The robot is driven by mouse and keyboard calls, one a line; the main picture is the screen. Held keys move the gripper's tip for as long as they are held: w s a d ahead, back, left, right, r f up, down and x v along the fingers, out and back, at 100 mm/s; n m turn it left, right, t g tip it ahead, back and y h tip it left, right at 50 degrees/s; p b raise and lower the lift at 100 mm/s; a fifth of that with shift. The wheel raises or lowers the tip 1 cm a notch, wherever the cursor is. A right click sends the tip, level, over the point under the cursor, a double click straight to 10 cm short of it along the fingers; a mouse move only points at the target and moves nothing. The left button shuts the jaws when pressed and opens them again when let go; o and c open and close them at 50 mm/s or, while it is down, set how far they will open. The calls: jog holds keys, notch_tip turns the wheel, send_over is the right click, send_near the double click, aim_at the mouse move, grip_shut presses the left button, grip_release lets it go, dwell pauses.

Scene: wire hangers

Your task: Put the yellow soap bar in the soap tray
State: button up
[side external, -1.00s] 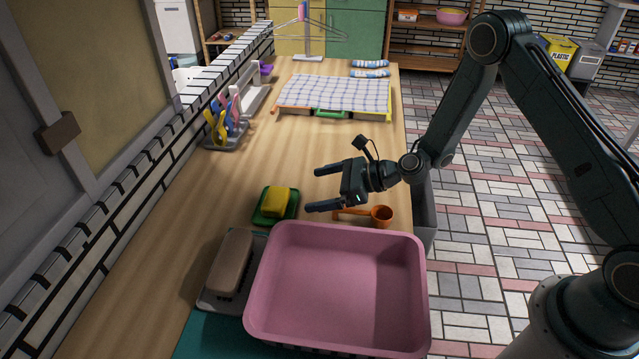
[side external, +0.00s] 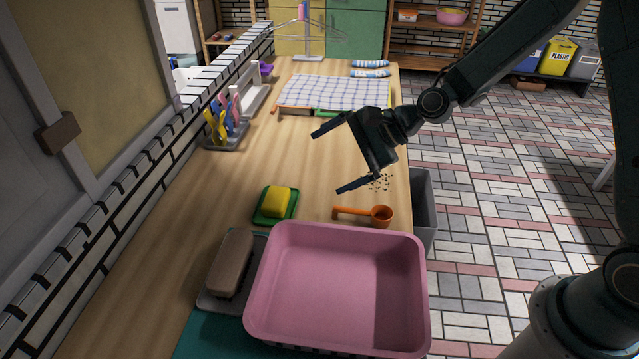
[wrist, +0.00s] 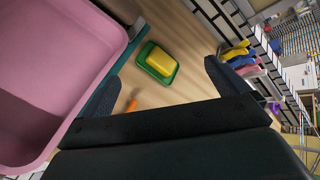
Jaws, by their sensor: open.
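The yellow soap bar (side external: 276,202) lies in the green soap tray (side external: 260,217) on the wooden counter. In the wrist view the yellow soap bar (wrist: 159,62) also sits inside the green tray (wrist: 150,74), ahead of my fingers. My gripper (side external: 327,158) is open and empty, above the counter to the right of and beyond the tray, apart from both. Its two fingers also frame the lower part of the wrist view (wrist: 158,88).
A pink basin (side external: 340,285) stands in front, beside a brown block (side external: 232,262). An orange scoop (side external: 378,215) lies behind the basin. A checked cloth (side external: 335,92) covers the far counter; a holder with coloured pegs (side external: 222,125) is by the wall.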

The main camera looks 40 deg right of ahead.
jog(key=s+d+r+n+h, duration=0.2)
jog(key=s+d+r+n, duration=0.2)
jog(key=s, duration=0.5)
jog(key=s+d+r+n+g+h, duration=0.1)
jog(key=s+d+r+n+h, duration=0.2)
jog(key=s+r+n, duration=0.3)
jog(key=s+d+r+n+h, duration=0.3)
jog(key=s+d+r+n, duration=0.1)
jog(key=s, duration=1)
jog(key=shift+s+d+r+n, duration=0.2)
jog(key=shift+d+r+n, duration=0.2)
jog(key=shift+d+n, duration=0.5)
